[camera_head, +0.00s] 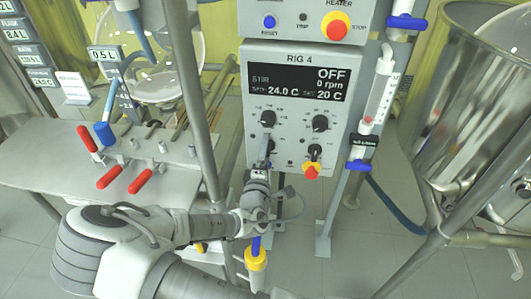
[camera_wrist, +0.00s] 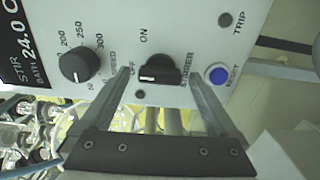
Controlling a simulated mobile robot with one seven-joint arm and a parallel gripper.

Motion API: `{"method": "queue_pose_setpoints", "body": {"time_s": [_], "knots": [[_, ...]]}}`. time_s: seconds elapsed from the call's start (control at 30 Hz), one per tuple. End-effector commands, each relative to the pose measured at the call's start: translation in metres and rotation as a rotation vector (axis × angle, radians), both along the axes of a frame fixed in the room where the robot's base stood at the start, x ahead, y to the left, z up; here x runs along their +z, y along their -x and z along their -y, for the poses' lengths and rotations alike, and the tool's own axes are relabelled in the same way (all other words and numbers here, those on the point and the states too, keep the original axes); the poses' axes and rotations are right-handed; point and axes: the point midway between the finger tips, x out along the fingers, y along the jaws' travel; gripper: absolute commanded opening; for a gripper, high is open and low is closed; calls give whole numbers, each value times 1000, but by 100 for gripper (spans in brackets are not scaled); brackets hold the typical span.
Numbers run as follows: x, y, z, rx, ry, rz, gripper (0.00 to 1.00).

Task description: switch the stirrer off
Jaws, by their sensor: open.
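The stirrer knob (camera_wrist: 160,70) is black, on the grey control panel, with OFF and ON printed around it. Its pale mark lies at the end toward the OFF label. My gripper (camera_wrist: 157,72) is open in the wrist view, with one finger on each side of the knob; I cannot tell whether they touch it. In the head view my gripper (camera_head: 266,160) is at the lower left of the RIG 4 panel (camera_head: 338,125) and largely hides the stirrer knob. The display (camera_head: 298,80) reads OFF and 0 rpm.
The speed knob (camera_wrist: 80,62) is beside the left finger. The blue reset button (camera_wrist: 216,75) is beside the right finger. A steel post (camera_head: 190,90) stands left; a steel vessel (camera_head: 460,90) stands right.

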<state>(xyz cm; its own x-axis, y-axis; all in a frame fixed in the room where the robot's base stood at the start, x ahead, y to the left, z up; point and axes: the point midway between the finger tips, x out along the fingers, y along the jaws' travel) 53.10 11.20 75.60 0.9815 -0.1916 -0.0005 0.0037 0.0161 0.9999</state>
Motion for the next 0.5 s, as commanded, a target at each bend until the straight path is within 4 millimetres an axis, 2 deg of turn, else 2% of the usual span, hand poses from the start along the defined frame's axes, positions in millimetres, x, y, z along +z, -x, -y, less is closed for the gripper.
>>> {"method": "queue_pose_setpoints", "body": {"time_s": [0.13,0.27,0.5], "knots": [[0,3,-1,1,-1,0,95],[1,18,-5,2,-1,-1,95],[2,72,-16,5,1,-2,95]]}}
